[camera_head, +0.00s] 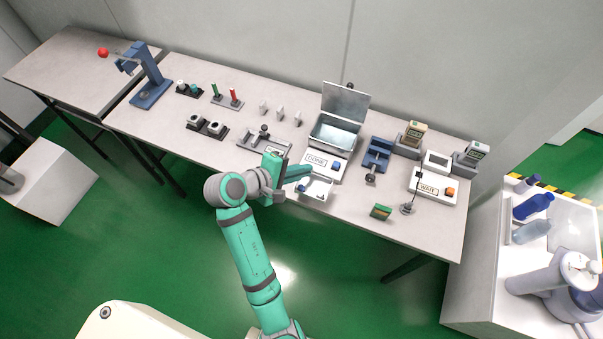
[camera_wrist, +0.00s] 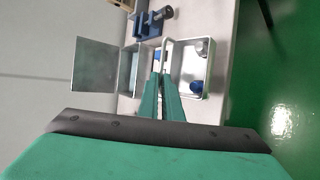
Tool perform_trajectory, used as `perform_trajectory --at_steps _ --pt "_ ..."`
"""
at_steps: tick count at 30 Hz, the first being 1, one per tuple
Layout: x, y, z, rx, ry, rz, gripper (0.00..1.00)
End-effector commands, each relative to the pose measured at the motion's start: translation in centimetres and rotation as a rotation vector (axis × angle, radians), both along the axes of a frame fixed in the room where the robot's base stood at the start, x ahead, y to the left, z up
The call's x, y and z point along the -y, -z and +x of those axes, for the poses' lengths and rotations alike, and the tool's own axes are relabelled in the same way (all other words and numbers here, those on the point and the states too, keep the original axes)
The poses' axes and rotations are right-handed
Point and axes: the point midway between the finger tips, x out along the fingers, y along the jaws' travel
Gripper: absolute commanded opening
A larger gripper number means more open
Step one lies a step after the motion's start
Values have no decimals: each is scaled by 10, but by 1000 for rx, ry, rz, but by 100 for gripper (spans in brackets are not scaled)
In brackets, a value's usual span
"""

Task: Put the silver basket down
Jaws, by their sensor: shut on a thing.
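The silver basket (camera_head: 318,190) is a small open metal tray near the front edge of the table, in front of the box marked DONE. It also shows in the wrist view (camera_wrist: 183,68), with a pale handle and a grey-blue round piece and a blue piece inside. My gripper (camera_head: 303,174) is shut on the basket at its handle side. In the wrist view the closed green fingers (camera_wrist: 163,80) meet at the basket's left side and hide part of it. I cannot tell how far the basket is above the table.
A silver bin with its lid raised (camera_head: 337,131) stands behind the DONE box (camera_head: 322,161). A blue fixture (camera_head: 376,156) is to its right, then the WAIT box (camera_head: 433,188). A green and yellow block (camera_head: 381,212) lies near the front edge. Table space between block and basket is clear.

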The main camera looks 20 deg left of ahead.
Motion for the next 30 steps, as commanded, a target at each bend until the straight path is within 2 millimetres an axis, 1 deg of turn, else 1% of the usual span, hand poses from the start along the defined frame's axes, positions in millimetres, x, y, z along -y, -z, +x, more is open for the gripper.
perform_trajectory --at_steps 3,8,12,15,22,23,24,25,30 --pt "-4 7 5 1 -3 1 0" --pt "-4 15 12 0 0 0 0" --pt "-2 34 12 -2 2 -2 0" --pt "0 44 13 -1 7 -1 0" --pt "2 45 13 1 11 1 0" --pt "1 45 13 1 9 1 12" --pt "0 45 13 0 7 1 22" --pt "-1 45 12 1 6 1 24" --pt "-4 45 12 0 0 1 24"
